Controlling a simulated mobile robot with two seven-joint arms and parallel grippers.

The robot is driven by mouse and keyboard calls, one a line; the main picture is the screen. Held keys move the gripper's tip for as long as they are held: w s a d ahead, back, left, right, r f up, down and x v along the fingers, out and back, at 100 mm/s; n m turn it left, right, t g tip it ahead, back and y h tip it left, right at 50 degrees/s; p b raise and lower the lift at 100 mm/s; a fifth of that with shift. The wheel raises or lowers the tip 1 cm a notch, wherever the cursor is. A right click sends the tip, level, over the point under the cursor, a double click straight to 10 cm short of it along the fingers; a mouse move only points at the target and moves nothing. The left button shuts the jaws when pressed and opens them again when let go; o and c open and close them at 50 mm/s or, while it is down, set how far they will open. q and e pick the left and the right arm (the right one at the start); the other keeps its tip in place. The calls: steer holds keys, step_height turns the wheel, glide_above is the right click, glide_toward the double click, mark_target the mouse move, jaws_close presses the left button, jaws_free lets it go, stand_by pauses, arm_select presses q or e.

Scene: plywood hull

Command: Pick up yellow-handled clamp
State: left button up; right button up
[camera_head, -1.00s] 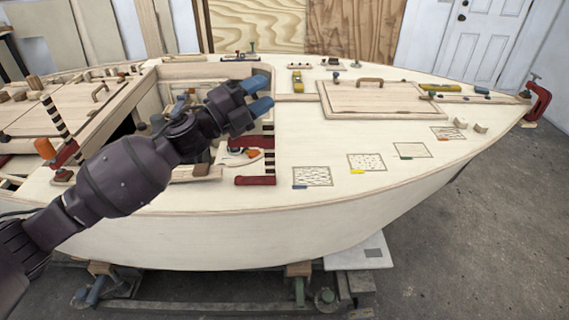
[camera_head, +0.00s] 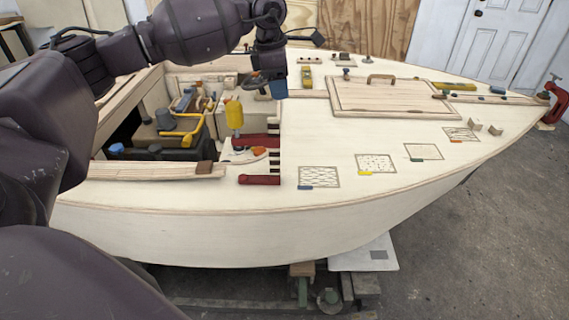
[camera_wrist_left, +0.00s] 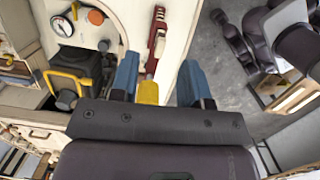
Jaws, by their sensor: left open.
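The yellow-handled clamp has an upright yellow handle (camera_head: 234,113) and a red bar, and sits at the edge of the cockpit opening in the head view. In the left wrist view its red part (camera_wrist_left: 157,38) points away and its yellow handle (camera_wrist_left: 148,92) shows between the blue fingertips, nearer the left one. My left gripper (camera_head: 279,84) points down, open and empty, right of and above the handle in the head view. The wrist view shows its fingers (camera_wrist_left: 160,80) spread; the gripper body hides the handle's near end. My right gripper is not in view.
In the cockpit opening stands a dark box with a yellow bail (camera_head: 192,130). A raised hatch (camera_head: 375,97) is on the deck to the right. A red clamp (camera_head: 555,104) grips the bow. Patterned patches (camera_head: 319,177) lie along the near deck; the deck between is clear.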

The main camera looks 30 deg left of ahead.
mark_target(269, 135)
arm_select(q)
steer(key=shift+s+a+f+m+g+y, duration=0.1)
steer(key=shift+s+a+m+g+y, duration=0.2)
steer(key=shift+s+a+g+y, duration=0.55)
steer(key=shift+t, duration=0.25)
steer(key=f, duration=1)
steer(key=shift+s+a+f, duration=0.1)
steer(key=shift+a+f, duration=0.15)
steer(key=shift+f, duration=0.15)
steer(key=shift+r, duration=0.1)
jaws_close()
